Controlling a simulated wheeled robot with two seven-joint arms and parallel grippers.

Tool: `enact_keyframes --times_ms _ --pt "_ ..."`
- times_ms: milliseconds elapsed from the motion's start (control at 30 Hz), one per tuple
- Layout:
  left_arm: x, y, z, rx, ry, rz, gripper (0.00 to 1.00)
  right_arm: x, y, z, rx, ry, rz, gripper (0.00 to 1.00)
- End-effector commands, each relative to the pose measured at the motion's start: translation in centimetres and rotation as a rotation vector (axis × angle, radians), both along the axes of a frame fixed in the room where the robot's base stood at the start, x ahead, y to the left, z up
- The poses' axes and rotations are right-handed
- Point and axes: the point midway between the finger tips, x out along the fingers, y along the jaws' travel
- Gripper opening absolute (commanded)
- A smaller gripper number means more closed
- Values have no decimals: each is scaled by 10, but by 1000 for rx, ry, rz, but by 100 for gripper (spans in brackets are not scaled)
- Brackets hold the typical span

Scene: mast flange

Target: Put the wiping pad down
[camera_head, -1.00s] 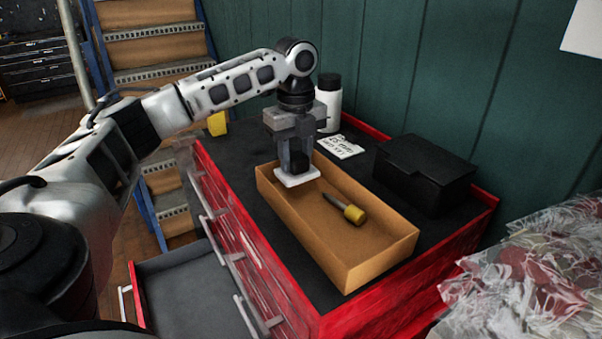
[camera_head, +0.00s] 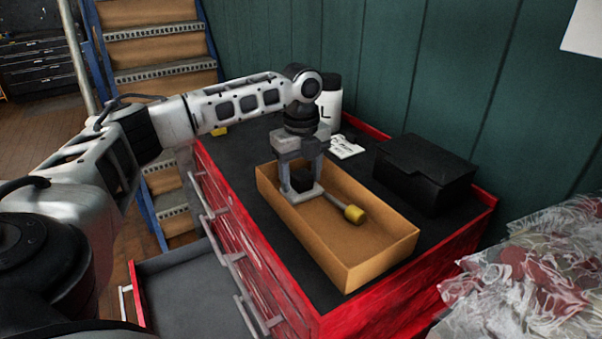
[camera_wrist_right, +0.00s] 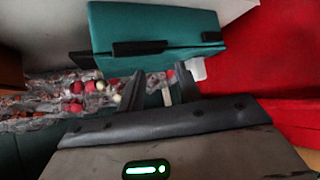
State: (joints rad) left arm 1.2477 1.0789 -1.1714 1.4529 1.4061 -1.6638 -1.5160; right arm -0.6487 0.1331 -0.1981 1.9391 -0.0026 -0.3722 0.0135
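The wiping pad (camera_head: 305,195) has a white base and a black handle. It is low inside the cardboard box (camera_head: 350,268), at its far left end, and looks set on the box floor. My left gripper (camera_head: 301,183) points down over it. Its fingers stand apart on either side of the handle, with a gap showing between them, so it looks open. A yellow-handled tool (camera_head: 354,214) lies in the box beside the pad, its shaft end partly hidden by the pad and gripper. My right gripper (camera_wrist_right: 160,85) is open and empty in the right wrist view.
The box stands on a red cabinet's dark top (camera_head: 240,165). A black case (camera_head: 425,172), a white bottle (camera_head: 330,100) and a card (camera_head: 345,148) stand or lie behind it. A drawer (camera_head: 190,295) is open. Plastic bags (camera_head: 530,270) are at right. A teal case (camera_wrist_right: 155,40) shows in the wrist view.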

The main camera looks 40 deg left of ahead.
Motion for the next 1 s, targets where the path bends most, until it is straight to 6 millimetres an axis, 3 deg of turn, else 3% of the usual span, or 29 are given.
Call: enact_keyframes --times_ms 267,733,1000 --pt "1 0 13 0 -5 0 58 0 0 -2 -1 0 -1 35" --pt "1 -1 106 -1 -4 -1 58 1 0 -2 1 0 0 35" --pt "0 0 123 0 1 0 58 1 1 -1 2 -3 2 35"
